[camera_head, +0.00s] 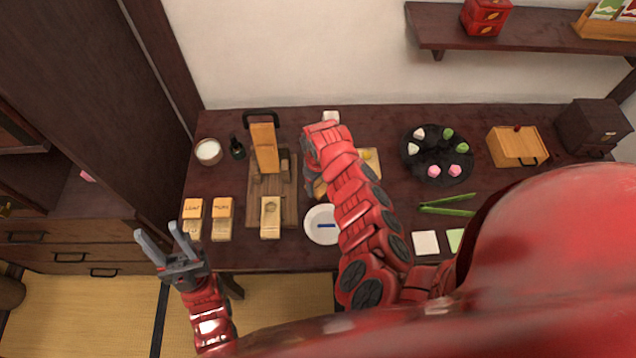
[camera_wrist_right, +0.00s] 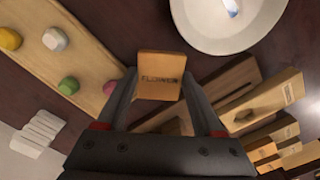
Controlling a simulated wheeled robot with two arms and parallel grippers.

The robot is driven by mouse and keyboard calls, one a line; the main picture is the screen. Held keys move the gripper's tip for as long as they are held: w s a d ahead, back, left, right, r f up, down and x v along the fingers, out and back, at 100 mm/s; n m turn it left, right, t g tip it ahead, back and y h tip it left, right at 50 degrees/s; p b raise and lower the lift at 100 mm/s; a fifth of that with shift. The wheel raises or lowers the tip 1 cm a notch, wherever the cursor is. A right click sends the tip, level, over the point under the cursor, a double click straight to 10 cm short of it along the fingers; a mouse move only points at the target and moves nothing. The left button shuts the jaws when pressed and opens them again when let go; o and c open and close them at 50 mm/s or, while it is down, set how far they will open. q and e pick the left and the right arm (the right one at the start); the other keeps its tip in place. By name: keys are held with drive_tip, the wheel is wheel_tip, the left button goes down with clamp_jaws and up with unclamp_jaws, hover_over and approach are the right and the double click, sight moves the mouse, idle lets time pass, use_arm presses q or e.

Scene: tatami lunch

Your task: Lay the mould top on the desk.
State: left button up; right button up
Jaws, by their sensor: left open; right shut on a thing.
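In the right wrist view, my right gripper (camera_wrist_right: 158,90) is shut on a small wooden block marked FLOWER, the mould top (camera_wrist_right: 160,66). It is held above the dark desk (camera_wrist_right: 115,20), between a plate and a tray of sweets. In the head view, my right arm hides most of that gripper and the block. A wooden mould piece with a hollow (camera_head: 270,220) lies at the front of the wooden board (camera_head: 289,208). My left gripper (camera_head: 160,240) is open and empty, off the front left of the desk (camera_head: 390,118).
The white plate (camera_head: 313,236) holds a blue-handled tool. Two labelled moulds (camera_head: 193,208) (camera_head: 222,206) stand at left. A wooden press (camera_head: 264,150) stands on the board. A black round tray (camera_head: 409,160) with sweets and green tongs (camera_head: 447,211) are at right. Bare desk shows between the moulds and board.

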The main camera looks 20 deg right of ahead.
drive_tip(key=shift+f, duration=0.3)
drive_tip(key=shift+f+b, duration=0.5)
drive_tip(key=shift+f, duration=0.1)
drive_tip(key=o, duration=1.3)
drive_tip(key=shift+o, duration=0.2)
